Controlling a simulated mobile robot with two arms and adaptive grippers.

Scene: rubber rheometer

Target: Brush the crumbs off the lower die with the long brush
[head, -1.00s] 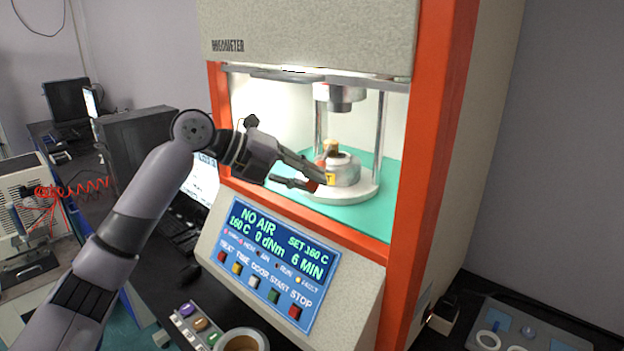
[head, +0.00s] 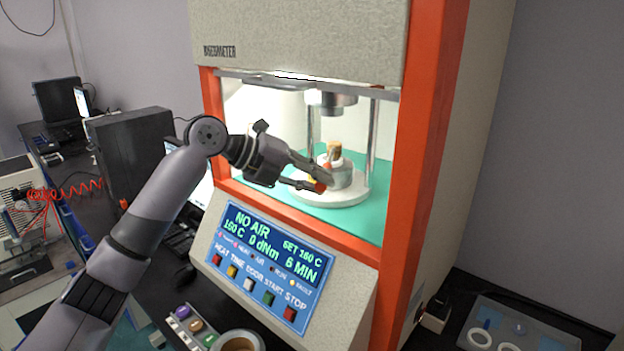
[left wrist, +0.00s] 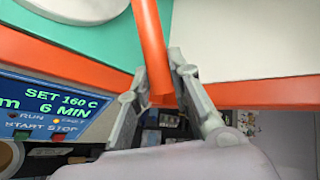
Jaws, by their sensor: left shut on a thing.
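My left gripper (head: 322,183) is in the rheometer's open chamber, in front of the lower die (head: 343,178). It is shut on the orange handle (left wrist: 152,45) of the long brush, which also shows in the head view as a short red-orange piece (head: 328,166) rising from the fingers. A brown tip (head: 334,148), apparently the brush head, shows at the top of the die. I cannot tell whether it touches the die. The lower die is a grey metal cylinder on a pale round base (head: 325,199). Crumbs are too small to make out. My right gripper is out of view.
The upper die (head: 338,101) hangs above the lower one, between metal columns (head: 373,130). The orange frame (head: 428,120) edges the opening. The control panel (head: 262,262) below reads NO AIR.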

